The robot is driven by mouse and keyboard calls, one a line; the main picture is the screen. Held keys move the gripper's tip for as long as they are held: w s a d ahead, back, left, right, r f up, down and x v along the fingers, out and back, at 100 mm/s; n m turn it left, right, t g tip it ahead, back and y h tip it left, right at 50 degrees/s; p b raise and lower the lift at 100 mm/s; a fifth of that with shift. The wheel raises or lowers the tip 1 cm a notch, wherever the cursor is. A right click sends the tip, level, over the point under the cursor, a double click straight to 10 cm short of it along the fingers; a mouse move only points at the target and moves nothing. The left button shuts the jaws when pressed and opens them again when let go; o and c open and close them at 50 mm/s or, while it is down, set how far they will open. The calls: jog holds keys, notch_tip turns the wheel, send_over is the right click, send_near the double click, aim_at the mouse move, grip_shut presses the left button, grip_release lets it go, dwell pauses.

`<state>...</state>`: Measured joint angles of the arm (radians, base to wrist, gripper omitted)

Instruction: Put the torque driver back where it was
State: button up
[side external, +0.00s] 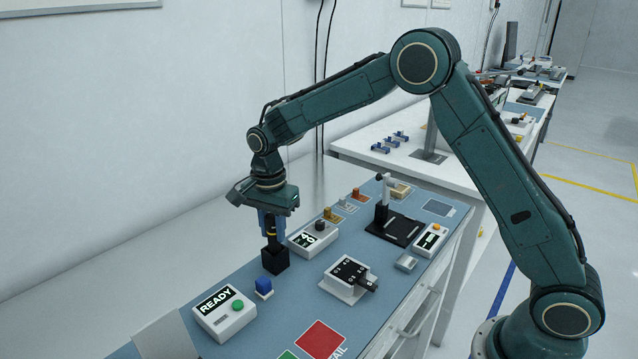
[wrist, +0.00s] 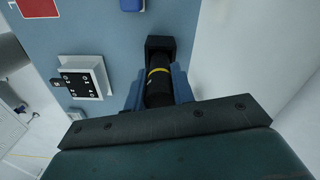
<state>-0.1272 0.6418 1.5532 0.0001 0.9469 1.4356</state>
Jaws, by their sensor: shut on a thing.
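The torque driver (wrist: 158,87) is a dark cylinder with a yellow band, held upright between the blue fingers of my gripper (wrist: 158,90). In the side view my gripper (side external: 271,222) points down over a black block-shaped holder (side external: 275,261) on the blue mat. The holder also shows in the wrist view (wrist: 160,43), at the driver's far end. The driver's lower end meets or enters the holder; I cannot tell how deep. Most of the driver is hidden by the fingers in the side view.
A READY box (side external: 224,312) with a green button and a blue block (side external: 263,287) stand left of the holder. A display box (side external: 313,238) stands close on its right. A black-topped fixture (side external: 349,277) is in front. A red square (side external: 321,339) marks the mat.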

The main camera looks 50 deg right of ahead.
jog(key=shift+f, duration=0.2)
jog(key=o, duration=1)
jog(key=shift+r, duration=0.1)
notch_tip(320, 180, up, 11)
jog(key=shift+r, duration=0.6)
jog(key=shift+s, duration=0.1)
